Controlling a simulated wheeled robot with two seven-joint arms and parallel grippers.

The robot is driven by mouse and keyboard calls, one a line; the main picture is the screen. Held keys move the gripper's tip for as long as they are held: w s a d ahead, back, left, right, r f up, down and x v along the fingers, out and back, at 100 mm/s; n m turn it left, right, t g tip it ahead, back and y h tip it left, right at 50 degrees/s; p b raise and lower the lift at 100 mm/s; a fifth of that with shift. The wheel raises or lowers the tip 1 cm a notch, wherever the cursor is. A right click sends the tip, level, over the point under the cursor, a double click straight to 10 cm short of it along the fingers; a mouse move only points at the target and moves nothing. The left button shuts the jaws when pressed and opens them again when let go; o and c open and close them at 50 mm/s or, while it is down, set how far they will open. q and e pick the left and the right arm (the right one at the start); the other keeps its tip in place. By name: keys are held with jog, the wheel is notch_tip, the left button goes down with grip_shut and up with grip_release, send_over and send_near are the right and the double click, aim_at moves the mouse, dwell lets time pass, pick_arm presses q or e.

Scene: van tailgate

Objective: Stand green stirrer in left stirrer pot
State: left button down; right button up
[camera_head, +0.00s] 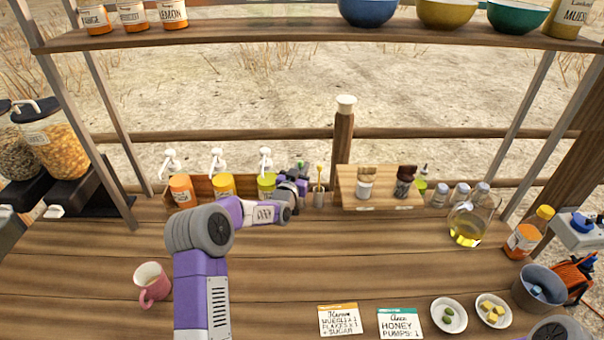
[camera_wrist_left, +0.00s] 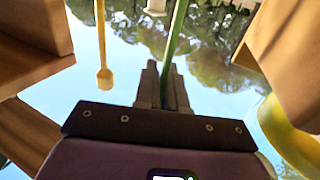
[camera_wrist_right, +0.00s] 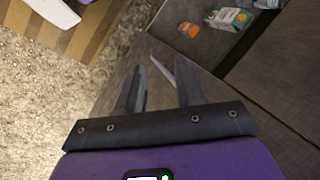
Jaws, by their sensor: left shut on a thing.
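My left gripper (camera_head: 301,184) is at the back of the counter, right of the pump bottles. In the left wrist view its fingers (camera_wrist_left: 163,72) are shut on the thin green stirrer (camera_wrist_left: 177,28). The stirrer's green top (camera_head: 302,164) shows just above the gripper in the head view. A yellow stirrer (camera_head: 320,171) stands upright in a small grey pot (camera_head: 319,198) just right of the gripper; it also shows in the left wrist view (camera_wrist_left: 102,45). No second pot is clearly visible, and the green stirrer's lower end is hidden. My right gripper (camera_wrist_right: 160,88) is open and empty.
Pump bottles (camera_head: 224,186) stand in a wooden rack left of the gripper. A wooden stand (camera_head: 384,178) with jars is to the right. A pink mug (camera_head: 152,284), order cards (camera_head: 339,319) and small bowls (camera_head: 449,315) are nearer. The counter's middle is clear.

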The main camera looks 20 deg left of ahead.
pick_arm(q)
jog(key=shift+f, duration=0.85)
jog(key=shift+r, duration=0.1)
jog(key=c, duration=1.2)
grip_release()
jog(key=s, duration=1.2)
jog(key=shift+d, duration=0.35)
